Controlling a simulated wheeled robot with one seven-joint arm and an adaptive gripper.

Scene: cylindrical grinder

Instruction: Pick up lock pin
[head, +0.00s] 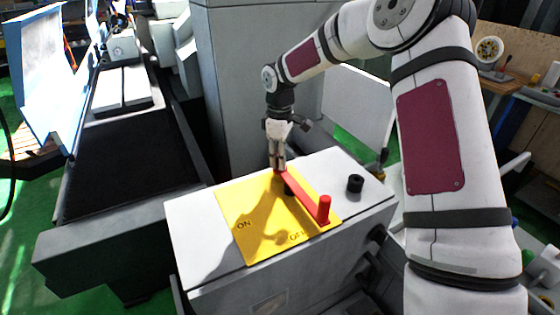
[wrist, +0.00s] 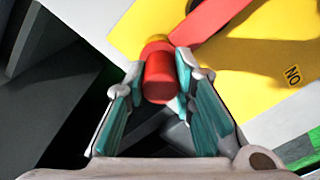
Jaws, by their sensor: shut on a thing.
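A red cylindrical pin (wrist: 160,76), seemingly the lock pin, stands between my fingers in the wrist view, with a round red collar behind it. My gripper (wrist: 158,82) is shut on it; it also shows in the head view (head: 278,166), pointing down at the far edge of the yellow plate (head: 241,205). The pin is at the far end of a red bar (head: 299,193) lying across the plate. In the head view my fingers hide most of the pin. I cannot tell whether it is lifted from the bar.
A red upright handle (head: 325,208) rises from the bar's near end. A black knob (head: 355,183) stands on the grey cabinet top to the right. "ON" is printed on the plate. A tall grey cabinet (head: 235,80) is close behind my gripper. The dark machine bed (head: 130,140) lies left.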

